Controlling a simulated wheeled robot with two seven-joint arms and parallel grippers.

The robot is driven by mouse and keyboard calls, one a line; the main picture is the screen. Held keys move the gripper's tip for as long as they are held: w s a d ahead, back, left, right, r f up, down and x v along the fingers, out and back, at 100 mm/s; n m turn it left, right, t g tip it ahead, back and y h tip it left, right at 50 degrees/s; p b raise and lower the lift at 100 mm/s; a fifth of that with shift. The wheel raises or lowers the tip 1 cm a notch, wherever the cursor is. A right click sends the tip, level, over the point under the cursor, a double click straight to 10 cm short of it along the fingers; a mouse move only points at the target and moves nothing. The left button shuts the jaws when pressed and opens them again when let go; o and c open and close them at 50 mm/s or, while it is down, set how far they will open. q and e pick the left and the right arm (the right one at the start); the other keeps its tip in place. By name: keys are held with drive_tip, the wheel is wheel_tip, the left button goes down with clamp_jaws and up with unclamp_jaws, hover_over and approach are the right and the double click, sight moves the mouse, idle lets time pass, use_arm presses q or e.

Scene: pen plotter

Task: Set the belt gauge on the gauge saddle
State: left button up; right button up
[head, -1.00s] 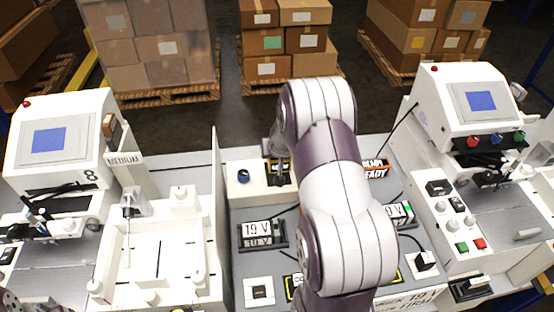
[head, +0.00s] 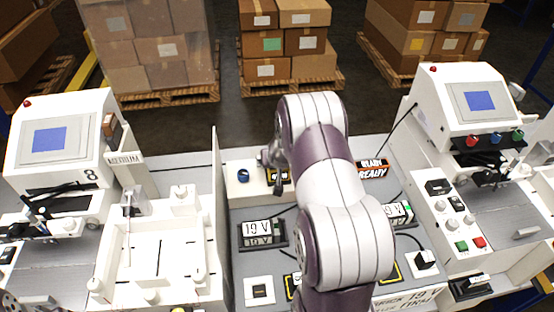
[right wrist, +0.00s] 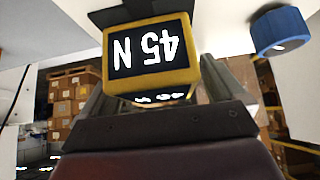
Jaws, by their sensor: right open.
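The belt gauge appears to be the yellow-framed black display reading "45 N" (right wrist: 150,55), upside down in the right wrist view. In the head view a yellow-edged dark piece (head: 286,175), likely the same gauge, shows at the white block, mostly hidden by my arm. My right gripper (right wrist: 157,82) is open, its grey fingers showing either side of the display's lower part; I cannot tell whether they touch it. In the head view this gripper (head: 273,172) is at the white block, partly covered by my arm. My left gripper is not in view. I cannot identify the gauge saddle with certainty.
A blue knob (head: 243,175) is close left of the gripper; it also shows in the right wrist view (right wrist: 281,30). White machines (head: 62,140) (head: 468,110) stand on both sides.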

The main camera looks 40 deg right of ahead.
drive_tip(key=v, duration=1.2)
drive_tip(key=shift+p, duration=0.45)
